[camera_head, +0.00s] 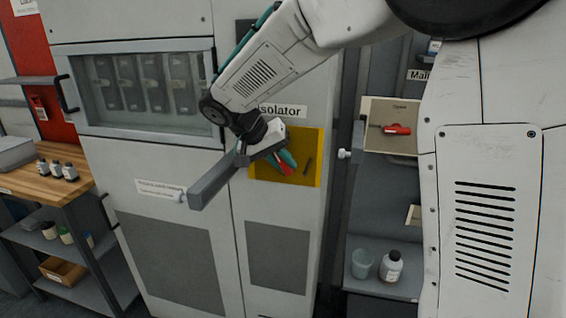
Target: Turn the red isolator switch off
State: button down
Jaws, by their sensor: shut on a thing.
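The red isolator switch (287,170) sits on a yellow plate (308,142) on the grey cabinet front, below a label reading "Isolator" (285,111). Only a small part of its red handle shows between my fingers. My gripper (284,162) has teal fingers and is shut on the red switch, reaching in from the upper left. The gripper hides most of the switch, so its exact angle is hard to tell. A short dark mark (307,165) shows on the yellow plate to the right of the fingers.
A thick grey bar (212,184) juts out just left of my gripper. A windowed panel (145,85) is at upper left. A wooden-topped cart (45,175) stands at left. At right, an open bay holds a red-handled item (397,129) and a white bottle (391,266).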

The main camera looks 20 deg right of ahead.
jog(key=shift+h, duration=0.4)
jog(key=shift+g, duration=0.3)
jog(key=c, duration=1.4)
grip_release()
jog(key=shift+o, duration=0.2)
jog(key=shift+a+r, duration=0.1)
jog(key=v, duration=0.7)
jog(key=shift+a+r, duration=0.15)
jog(key=shift+a, duration=0.15)
